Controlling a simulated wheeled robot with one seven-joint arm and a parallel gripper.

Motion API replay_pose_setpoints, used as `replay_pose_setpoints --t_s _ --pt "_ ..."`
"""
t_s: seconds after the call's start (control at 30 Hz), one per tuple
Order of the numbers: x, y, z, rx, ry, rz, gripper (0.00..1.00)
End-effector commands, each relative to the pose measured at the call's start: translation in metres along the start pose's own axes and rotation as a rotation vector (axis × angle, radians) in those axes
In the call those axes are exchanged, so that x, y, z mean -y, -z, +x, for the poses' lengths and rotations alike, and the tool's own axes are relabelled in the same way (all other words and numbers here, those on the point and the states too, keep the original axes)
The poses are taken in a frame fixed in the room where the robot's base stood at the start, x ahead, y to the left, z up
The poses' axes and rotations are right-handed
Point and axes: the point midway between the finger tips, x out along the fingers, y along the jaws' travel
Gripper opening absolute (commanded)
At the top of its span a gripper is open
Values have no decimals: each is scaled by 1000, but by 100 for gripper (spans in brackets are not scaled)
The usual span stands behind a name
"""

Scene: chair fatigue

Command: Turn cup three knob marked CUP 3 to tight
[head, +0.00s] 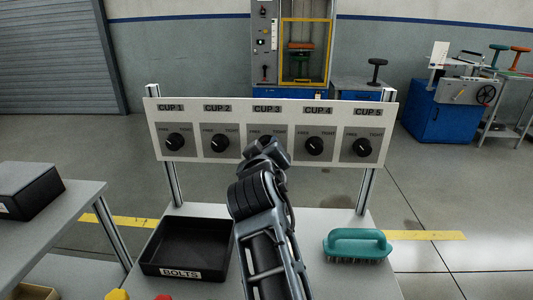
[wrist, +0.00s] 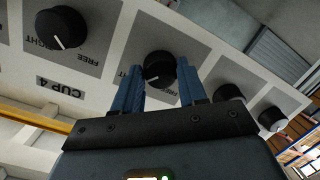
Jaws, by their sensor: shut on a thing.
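The CUP 3 panel (head: 267,129) is in the middle of a white knob board (head: 231,118), with FREE and TIGHT printed above its knob. In the head view my arm and gripper (head: 268,150) cover the knob. In the wrist view, which is upside down, the black CUP 3 knob (wrist: 160,65) sits between the two blue fingers of my gripper (wrist: 160,80). The gripper is shut on it. A white mark shows low on the knob's face; its exact setting is hard to read.
Black knobs for CUP 2 (head: 220,143) and CUP 4 (head: 314,146) flank it, with CUP 1 (head: 175,142) and CUP 5 (head: 362,147) farther out. A black BOLTS tray (head: 160,270) and a teal brush (head: 357,243) are on the table below.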

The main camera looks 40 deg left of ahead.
Motion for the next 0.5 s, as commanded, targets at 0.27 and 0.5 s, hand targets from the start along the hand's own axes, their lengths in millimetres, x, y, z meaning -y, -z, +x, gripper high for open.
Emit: replay_pose_setpoints --t_s 0.27,0.5 --pt "2 -3 0 0 11 56 11" --pt "2 -3 0 0 12 63 11"
